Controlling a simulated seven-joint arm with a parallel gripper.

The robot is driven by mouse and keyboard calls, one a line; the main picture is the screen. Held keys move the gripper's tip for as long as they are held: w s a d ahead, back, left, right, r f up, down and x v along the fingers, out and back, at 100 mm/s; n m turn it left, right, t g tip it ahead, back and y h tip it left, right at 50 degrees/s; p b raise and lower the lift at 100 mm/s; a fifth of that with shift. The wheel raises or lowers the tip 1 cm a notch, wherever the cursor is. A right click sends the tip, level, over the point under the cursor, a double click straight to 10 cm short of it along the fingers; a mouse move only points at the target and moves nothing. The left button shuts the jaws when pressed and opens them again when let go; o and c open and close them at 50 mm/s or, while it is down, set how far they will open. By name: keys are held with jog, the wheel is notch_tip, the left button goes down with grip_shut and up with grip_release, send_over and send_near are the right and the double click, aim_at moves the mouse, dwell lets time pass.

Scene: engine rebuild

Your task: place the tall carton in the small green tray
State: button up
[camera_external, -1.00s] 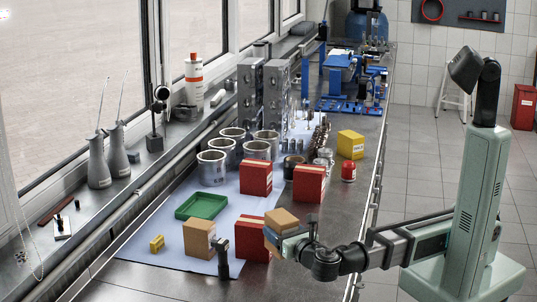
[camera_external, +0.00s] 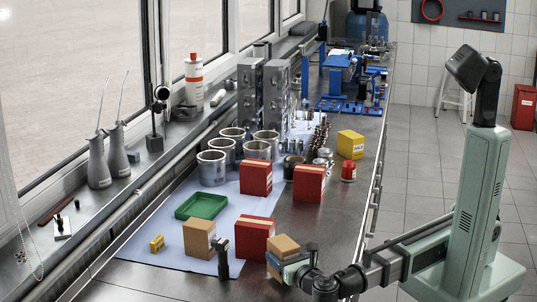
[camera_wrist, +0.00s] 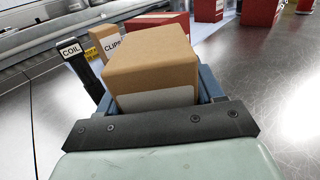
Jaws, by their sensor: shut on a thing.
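My gripper (camera_external: 285,261) is at the front right of the blue mat, shut on a brown carton (camera_external: 281,245). In the wrist view the carton (camera_wrist: 150,60) sits between the blue jaws (camera_wrist: 207,88), with a white label low on its near face. I cannot tell whether its base touches the bench. The small green tray (camera_external: 202,206) lies on the mat, left of and farther back than my gripper, and looks empty. A second brown carton (camera_external: 198,239), marked "CLIP..." in the wrist view (camera_wrist: 106,42), stands in front of the tray.
A red box (camera_external: 255,240) stands just left of the held carton. A black post (camera_external: 222,258), with a "COIL" tag in the wrist view (camera_wrist: 72,52), is near the second carton. A small yellow block (camera_external: 157,243) lies left. More red boxes (camera_external: 308,184) and metal cylinders (camera_external: 211,168) stand behind.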

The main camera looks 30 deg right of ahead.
jog(key=shift+f, duration=0.7)
jog(key=shift+f, duration=0.1)
jog(key=o, duration=1.4)
jog(key=s, duration=1.1)
jog(key=shift+s, duration=0.1)
jog(key=shift+o, duration=0.7)
jog(key=shift+s, duration=0.4)
